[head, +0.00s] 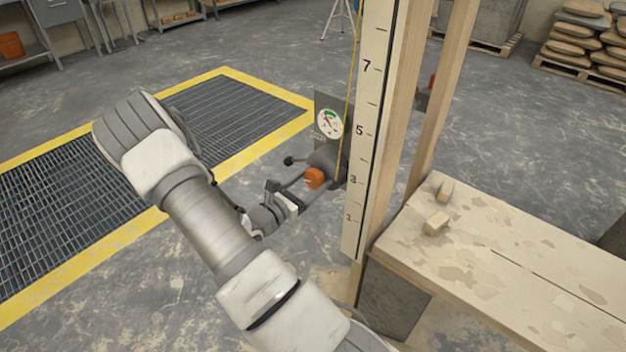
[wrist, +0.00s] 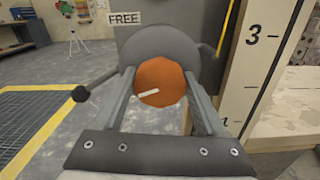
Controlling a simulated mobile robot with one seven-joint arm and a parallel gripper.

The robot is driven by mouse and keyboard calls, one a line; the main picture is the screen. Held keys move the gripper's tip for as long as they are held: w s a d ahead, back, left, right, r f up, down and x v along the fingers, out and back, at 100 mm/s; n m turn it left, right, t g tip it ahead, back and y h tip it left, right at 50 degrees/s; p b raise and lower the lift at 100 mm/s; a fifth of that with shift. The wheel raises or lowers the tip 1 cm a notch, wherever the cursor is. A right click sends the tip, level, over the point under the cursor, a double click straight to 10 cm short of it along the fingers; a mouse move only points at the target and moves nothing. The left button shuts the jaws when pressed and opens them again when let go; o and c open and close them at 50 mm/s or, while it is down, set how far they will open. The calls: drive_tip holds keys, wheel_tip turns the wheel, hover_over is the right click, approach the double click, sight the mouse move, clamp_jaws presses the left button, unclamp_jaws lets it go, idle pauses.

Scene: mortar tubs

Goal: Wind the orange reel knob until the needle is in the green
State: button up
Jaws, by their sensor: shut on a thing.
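The orange reel knob (head: 315,178) sits on the front of a grey reel at the post. The round gauge (head: 329,123) above the reel has a white face with a green band at the top. Its needle is too small to read surely.
A lever with a dark ball end (wrist: 81,93) sticks out left of the reel, below a "FREE" label (wrist: 125,18). A numbered board (head: 372,130) and yellow line stand right of the knob. A wooden bench (head: 500,260) fills the right; a floor grate (head: 225,115) lies left.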

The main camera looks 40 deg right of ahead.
drive_tip(key=shift+f, duration=0.1)
drive_tip(key=o, duration=1.3)
drive_tip(key=shift+a, duration=0.1)
drive_tip(key=a, duration=0.5)
drive_tip(key=s+a+p, duration=0.1)
drive_tip(key=a, duration=0.5)
drive_tip(key=a+p, duration=0.1)
drive_tip(key=a, duration=0.5)
drive_tip(key=shift+s+a, duration=0.15)
drive_tip(key=shift+s, duration=0.15)
